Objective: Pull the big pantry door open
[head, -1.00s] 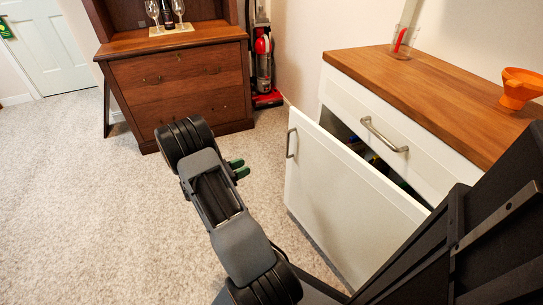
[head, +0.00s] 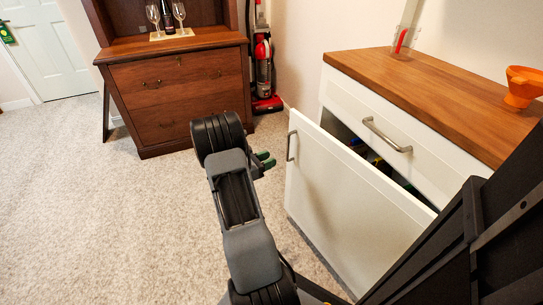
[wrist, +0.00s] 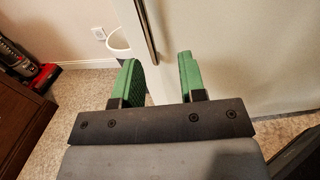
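The big white pantry door (head: 340,190) is on the white cabinet and stands partly open, with a dark gap along its top. Its upright metal bar handle (head: 291,146) is near the far upper edge. My gripper (head: 265,160) is just left of the handle, with a small gap showing between them in the head view. In the wrist view my gripper (wrist: 159,62) has its green fingers spread apart with nothing held. The handle (wrist: 148,30) and the door (wrist: 225,50) show beyond the fingers, the handle lined up between them.
A drawer with a metal handle (head: 386,135) sits above the door under a wooden counter (head: 430,90), which carries an orange funnel (head: 522,88). A brown wooden hutch (head: 175,90) and a red vacuum (head: 264,70) stand at the back. Carpet at left is clear.

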